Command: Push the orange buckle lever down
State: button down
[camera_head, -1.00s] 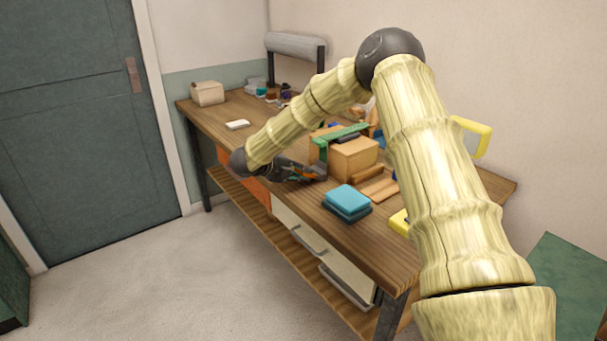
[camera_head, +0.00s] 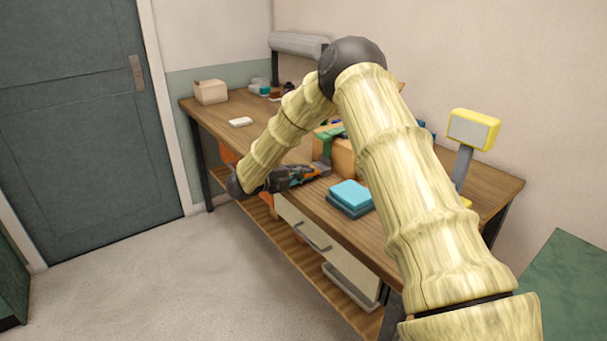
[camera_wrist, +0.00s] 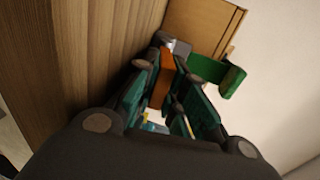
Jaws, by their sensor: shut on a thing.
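The orange lever (camera_wrist: 162,82) shows in the wrist view between the fingers of my gripper (camera_wrist: 172,66), which is shut on it. A small grey buckle part (camera_wrist: 175,45) sits at the lever's far end, near the fingertips. A green strap (camera_wrist: 212,70) runs beside the fingers to the right. Behind it is a tan box (camera_wrist: 203,20). In the head view my gripper (camera_head: 322,170) lies low at the front of the box (camera_head: 344,156), and the green strap (camera_head: 328,141) crosses the box top. My arm hides part of the box, and the lever's exact tilt is unclear.
A blue stack (camera_head: 349,195) sits on the wooden workbench (camera_head: 225,119), to the right of my gripper. A yellow-framed device (camera_head: 473,130) stands at the bench's right end.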

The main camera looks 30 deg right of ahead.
jog(key=c, duration=1.5)
grip_release()
jog(key=shift+a, duration=0.1)
jog(key=shift+s+f, duration=0.1)
jog(key=shift+a, duration=0.1)
jog(key=a, duration=0.2)
jog(key=a+r, duration=0.1)
jog(key=a, duration=0.4)
jog(key=shift+s+a+r, duration=0.25)
jog(key=shift+r, duration=0.05)
